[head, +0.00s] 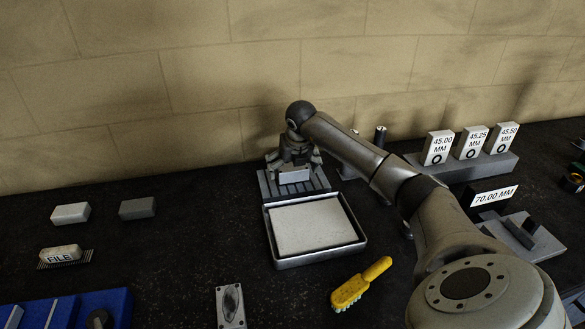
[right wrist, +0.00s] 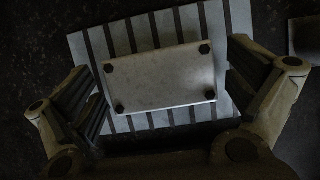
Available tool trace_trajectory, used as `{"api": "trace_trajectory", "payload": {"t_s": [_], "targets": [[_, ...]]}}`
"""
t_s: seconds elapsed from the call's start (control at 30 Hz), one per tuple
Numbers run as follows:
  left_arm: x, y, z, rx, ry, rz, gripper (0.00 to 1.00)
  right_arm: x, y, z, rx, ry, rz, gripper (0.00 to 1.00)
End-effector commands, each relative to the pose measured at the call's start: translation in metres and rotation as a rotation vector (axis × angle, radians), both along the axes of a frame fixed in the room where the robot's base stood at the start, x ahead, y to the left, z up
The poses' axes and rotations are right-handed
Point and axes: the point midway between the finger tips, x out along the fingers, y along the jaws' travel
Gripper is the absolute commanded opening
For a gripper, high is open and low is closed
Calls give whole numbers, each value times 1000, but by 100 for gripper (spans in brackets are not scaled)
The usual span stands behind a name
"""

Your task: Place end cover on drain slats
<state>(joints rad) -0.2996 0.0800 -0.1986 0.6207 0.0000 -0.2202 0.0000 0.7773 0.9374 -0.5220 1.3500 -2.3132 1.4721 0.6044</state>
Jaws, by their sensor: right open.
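The end cover (head: 294,176) is a pale rectangular plate with a dark bolt head at each corner. It lies on the drain slats (head: 265,187), a grey slatted rack behind the tray. In the right wrist view the end cover (right wrist: 160,78) rests across the light slats (right wrist: 84,50), slightly turned against them. My right gripper (head: 294,168) is over the rack, pointing down. In the right wrist view its two fingers (right wrist: 165,95) stand apart on either side of the cover, with gaps at both sides. My left gripper is not in view.
A metal tray (head: 318,258) with a pale sheet stands in front of the rack. A yellow brush (head: 361,284) and a plate with a dark oval (head: 230,307) lie nearer. Labelled blocks (head: 438,148) stand at right. A file block (head: 60,254) and two small blocks lie left.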

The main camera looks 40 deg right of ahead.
Motion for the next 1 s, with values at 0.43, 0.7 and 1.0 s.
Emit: {"api": "trace_trajectory", "payload": {"t_s": [0.43, 0.7, 1.0], "targets": [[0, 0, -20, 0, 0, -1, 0, -28, 16, 80, -2, -6, 2, 100], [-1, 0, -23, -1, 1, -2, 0, -39, 22, 108, 0, -2, 0, 100], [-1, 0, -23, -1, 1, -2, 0, -40, 22, 111, 0, -1, 0, 100]]}}
